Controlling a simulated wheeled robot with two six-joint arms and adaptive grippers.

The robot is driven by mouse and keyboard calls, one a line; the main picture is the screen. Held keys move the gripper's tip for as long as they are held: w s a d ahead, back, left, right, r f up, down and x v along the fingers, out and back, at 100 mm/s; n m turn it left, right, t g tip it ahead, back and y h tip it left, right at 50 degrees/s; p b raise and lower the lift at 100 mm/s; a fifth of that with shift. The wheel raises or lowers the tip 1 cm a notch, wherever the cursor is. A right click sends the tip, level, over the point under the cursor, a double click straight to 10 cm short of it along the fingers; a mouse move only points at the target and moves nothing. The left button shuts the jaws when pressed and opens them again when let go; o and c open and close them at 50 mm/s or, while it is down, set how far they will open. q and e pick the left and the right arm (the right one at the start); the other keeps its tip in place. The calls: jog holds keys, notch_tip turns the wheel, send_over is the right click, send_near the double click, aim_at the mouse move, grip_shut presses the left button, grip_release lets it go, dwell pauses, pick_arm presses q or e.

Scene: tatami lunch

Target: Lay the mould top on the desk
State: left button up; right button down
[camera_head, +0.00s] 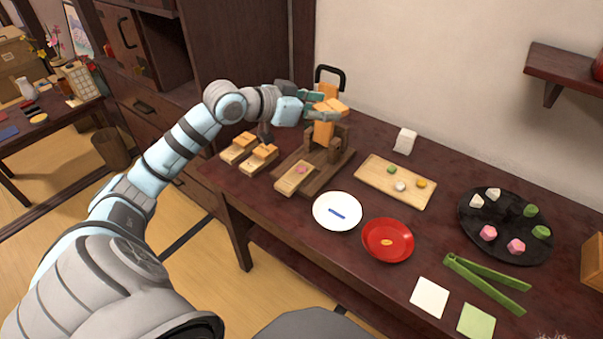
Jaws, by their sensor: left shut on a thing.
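My left gripper (312,108) reaches over the back of the desk (270,208), shut on a light orange wooden piece, which looks like the mould top (323,132). The fingers partly hide it. It is held upright over a dark wooden press stand (335,160); I cannot tell whether it touches the stand. In front lies a wooden mould base (291,183) with a pink sweet (301,169) in it. My right gripper is not in view.
Two wooden moulds (239,147) (259,157) lie left of the stand. A black handle (331,72) rises behind the gripper. A wooden board (382,195) with sweets, a white plate (325,221) and a red plate (383,254) stand to the right.

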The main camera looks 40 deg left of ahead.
aim_at(296, 174)
pick_arm(q)
jog(key=a+f+n+y, duration=0.1)
jog(key=a, duration=0.1)
jog(key=a+f+n+y, duration=0.1)
jog(key=a, duration=0.2)
jog(key=w+a+f+n+y, duration=0.1)
jog(key=a+f+y, duration=0.1)
jog(key=a, duration=0.1)
jog(key=shift+w+a+n+t, duration=0.1)
jog(key=shift+n+t, duration=0.2)
jog(key=shift+a+y, duration=0.1)
jog(key=shift+y, duration=0.2)
notch_tip(296, 174, down, 20)
jog(key=b, duration=0.6)
jog(key=shift+r, duration=0.1)
jog(key=o, duration=1.1)
